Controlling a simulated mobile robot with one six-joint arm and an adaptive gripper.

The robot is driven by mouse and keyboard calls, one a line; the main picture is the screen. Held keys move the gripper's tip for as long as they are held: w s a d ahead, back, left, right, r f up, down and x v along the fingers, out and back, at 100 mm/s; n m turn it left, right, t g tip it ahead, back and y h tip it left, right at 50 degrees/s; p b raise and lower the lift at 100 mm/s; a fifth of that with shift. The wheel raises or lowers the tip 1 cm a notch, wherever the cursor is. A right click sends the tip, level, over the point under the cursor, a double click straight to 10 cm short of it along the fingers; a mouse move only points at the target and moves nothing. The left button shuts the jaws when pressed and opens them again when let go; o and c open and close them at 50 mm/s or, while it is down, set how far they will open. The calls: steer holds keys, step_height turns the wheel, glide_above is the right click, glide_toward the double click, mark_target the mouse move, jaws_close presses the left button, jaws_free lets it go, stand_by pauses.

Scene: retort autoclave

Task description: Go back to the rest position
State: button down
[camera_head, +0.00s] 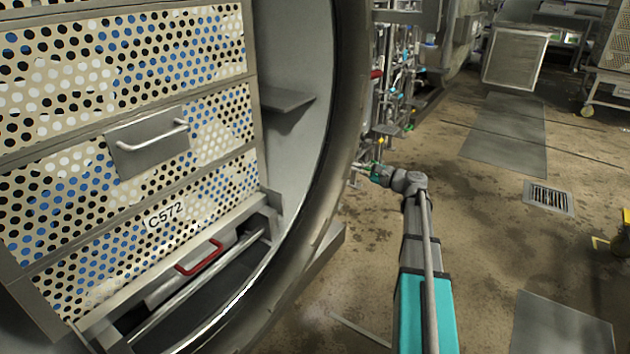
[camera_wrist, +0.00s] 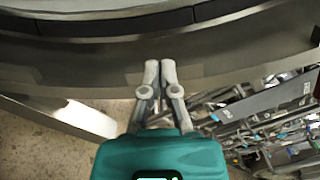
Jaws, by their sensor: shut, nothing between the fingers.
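My gripper (camera_wrist: 160,72) shows in the wrist view with its two grey fingers close together and nothing between them. Its fingertips point toward the grey metal rim of the autoclave (camera_wrist: 215,55); I cannot tell whether they touch it. In the head view my arm reaches forward from the bottom, and my gripper (camera_head: 360,167) is at its far end, small, just right of the round autoclave opening (camera_head: 345,120). Its fingers are too small there to make out clearly.
A perforated basket stack (camera_head: 120,150) labelled C572 stands inside the autoclave at left, with a red handle (camera_head: 199,257) below it. Pipes and valves (camera_head: 400,75) stand behind my gripper. A floor drain (camera_head: 548,197) lies at right. The wet brown floor at right is mostly clear.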

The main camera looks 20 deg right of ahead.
steer(key=shift+a, duration=0.1)
steer(key=s+a+f+n+g+h+p, duration=0.1)
steer(key=s+a+f+n+g+p, duration=0.3)
steer(key=a, duration=0.5)
steer(key=s+a+f+n+g+h+p, duration=0.15)
steer(key=s+a+n+g, duration=0.3)
steer(key=a, duration=0.55)
steer(key=s+a+f+n+g+h+p, duration=0.1)
steer(key=s+a+n+g+h+p, duration=0.3)
steer(key=s, duration=0.4)
steer(key=s+a+f+n+g+h+p, duration=0.1)
steer(key=s+a+n+g+h+p, duration=0.1)
steer(key=s+n+h, duration=0.45)
step_height(320, 180, up, 38)
steer(key=s+m+y+p, duration=0.1)
steer(key=s+y+p, duration=0.1)
steer(key=p, duration=3.6)
steer(key=shift+r, duration=0.2)
